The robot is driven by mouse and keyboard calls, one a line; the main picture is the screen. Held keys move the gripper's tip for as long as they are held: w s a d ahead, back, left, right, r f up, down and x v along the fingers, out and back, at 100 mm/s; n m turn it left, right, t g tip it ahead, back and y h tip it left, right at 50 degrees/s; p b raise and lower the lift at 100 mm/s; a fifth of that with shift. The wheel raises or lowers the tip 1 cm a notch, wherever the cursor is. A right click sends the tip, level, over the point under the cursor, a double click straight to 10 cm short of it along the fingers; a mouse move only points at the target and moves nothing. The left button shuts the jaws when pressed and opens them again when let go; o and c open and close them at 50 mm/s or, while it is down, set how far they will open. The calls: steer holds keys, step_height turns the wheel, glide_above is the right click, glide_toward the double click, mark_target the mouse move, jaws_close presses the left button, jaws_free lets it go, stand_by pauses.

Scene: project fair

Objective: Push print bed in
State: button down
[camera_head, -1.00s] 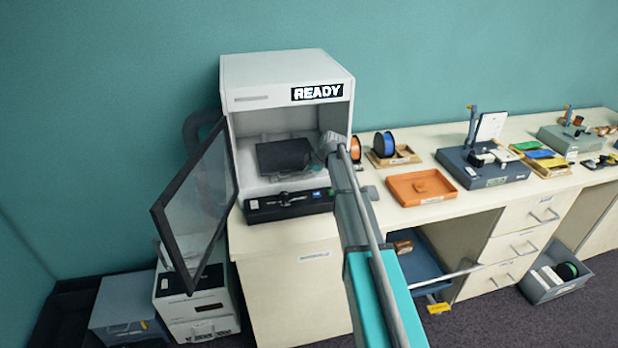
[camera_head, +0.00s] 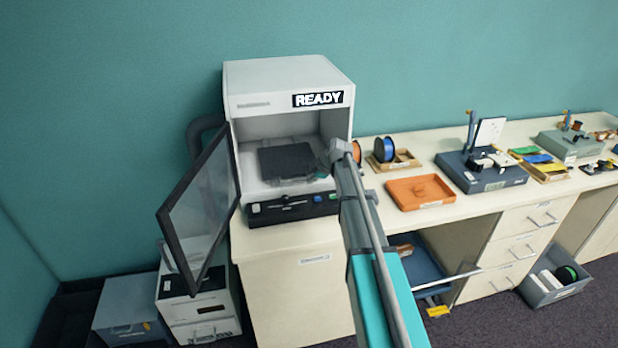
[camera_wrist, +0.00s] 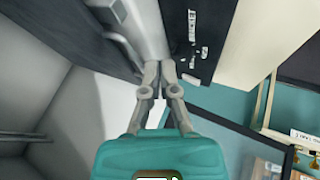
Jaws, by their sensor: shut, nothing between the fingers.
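The printer (camera_head: 240,80) is a white box with a READY sign (camera_head: 318,98) on its upper front. Its front is open. The print bed (camera_head: 286,160) is a dark flat plate inside the chamber. A black control panel (camera_head: 262,214) runs below the opening and also shows in the wrist view (camera_wrist: 190,45). My gripper (camera_wrist: 160,66) is shut and empty in the wrist view, close to the panel. In the head view it is at the right side of the opening, mostly hidden by my arm. I cannot tell whether it touches the bed.
The printer's glass door (camera_head: 205,200) stands swung open on the left. To the right on the bench are an orange tray (camera_head: 405,196), a blue spool (camera_head: 384,149) and a dark blue device (camera_head: 480,172). A open drawer lies under the bench behind my arm.

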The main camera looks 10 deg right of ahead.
steer(key=p+v, duration=0.6)
steer(key=v, duration=0.2)
steer(key=shift+d+r+p, duration=0.15)
steer(key=shift+r+p, duration=0.25)
steer(key=shift+s, duration=0.1)
steer(key=s+a+f+m+g+h+b, duration=0.1)
steer(key=s+m, duration=0.4)
steer(key=s, duration=0.5)
steer(key=s+a+f+m+g+h+b, duration=0.2)
steer(key=s+a+f+m, duration=0.2)
steer(key=s, duration=0.6)
steer(key=s+a+f+m+g+h+b, duration=0.1)
steer(key=s+a+m, duration=0.3)
steer(key=s+m, duration=0.4)
steer(key=shift+s+f+g, duration=0.6)
steer(key=shift+s+f, duration=0.2)
steer(key=shift+s, duration=0.6)
